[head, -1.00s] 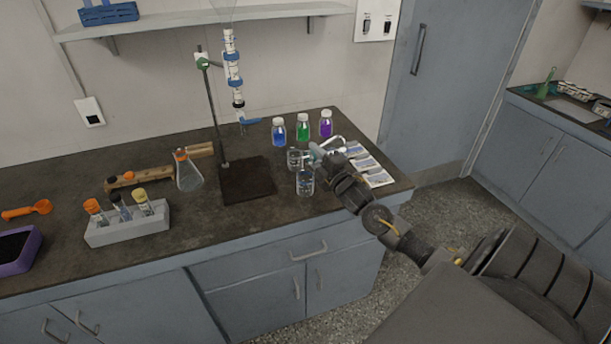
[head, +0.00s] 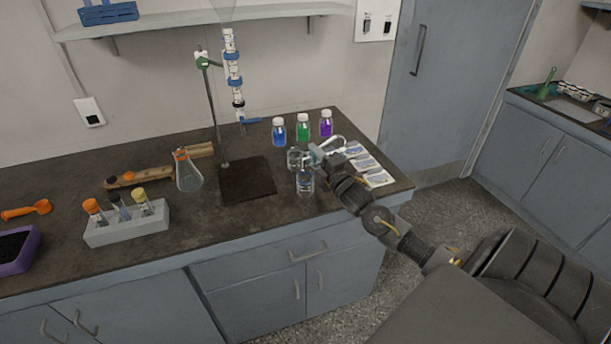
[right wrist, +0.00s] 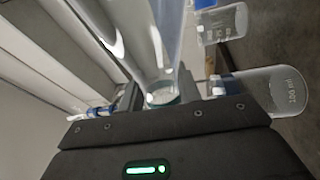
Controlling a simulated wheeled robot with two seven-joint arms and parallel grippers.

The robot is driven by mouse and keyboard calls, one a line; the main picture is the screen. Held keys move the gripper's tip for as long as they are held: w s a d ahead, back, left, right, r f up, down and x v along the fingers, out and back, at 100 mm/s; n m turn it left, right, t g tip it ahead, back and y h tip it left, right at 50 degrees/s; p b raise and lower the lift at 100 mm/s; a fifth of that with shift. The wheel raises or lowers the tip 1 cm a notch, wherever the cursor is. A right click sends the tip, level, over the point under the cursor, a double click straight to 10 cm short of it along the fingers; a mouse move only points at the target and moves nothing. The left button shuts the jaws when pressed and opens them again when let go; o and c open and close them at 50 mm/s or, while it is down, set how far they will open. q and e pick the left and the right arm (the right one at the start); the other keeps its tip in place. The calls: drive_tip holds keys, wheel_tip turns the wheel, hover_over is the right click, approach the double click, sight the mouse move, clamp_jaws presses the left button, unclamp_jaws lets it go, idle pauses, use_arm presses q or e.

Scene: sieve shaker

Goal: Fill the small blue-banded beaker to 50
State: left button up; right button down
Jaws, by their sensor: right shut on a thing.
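Two small clear beakers stand near the right end of the bench: a rear one (head: 294,158) and a front one (head: 305,184). In the right wrist view, a clear beaker marked 100 ml (right wrist: 285,90) lies to the right of the jaws, with a blue patch near its left end. Another marked clear beaker (right wrist: 223,22) shows above it. My right gripper (head: 314,155) is beside the beakers, shut on a clear cylindrical thing (right wrist: 160,65), which is partly hidden. My left gripper is not in view.
Blue (head: 279,133), green (head: 303,128) and purple (head: 326,125) bottles stand behind the beakers. A burette (head: 233,70) hangs on a stand with a dark base (head: 246,180). A flask (head: 187,172) and a tube rack (head: 127,224) stand left. Cards (head: 372,168) lie right.

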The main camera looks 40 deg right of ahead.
drive_tip(key=shift+f+n, duration=0.15)
drive_tip(key=shift+n, duration=0.25)
idle(0.7)
drive_tip(key=shift+a+n, duration=0.15)
drive_tip(key=shift+n, duration=0.25)
idle(1.4)
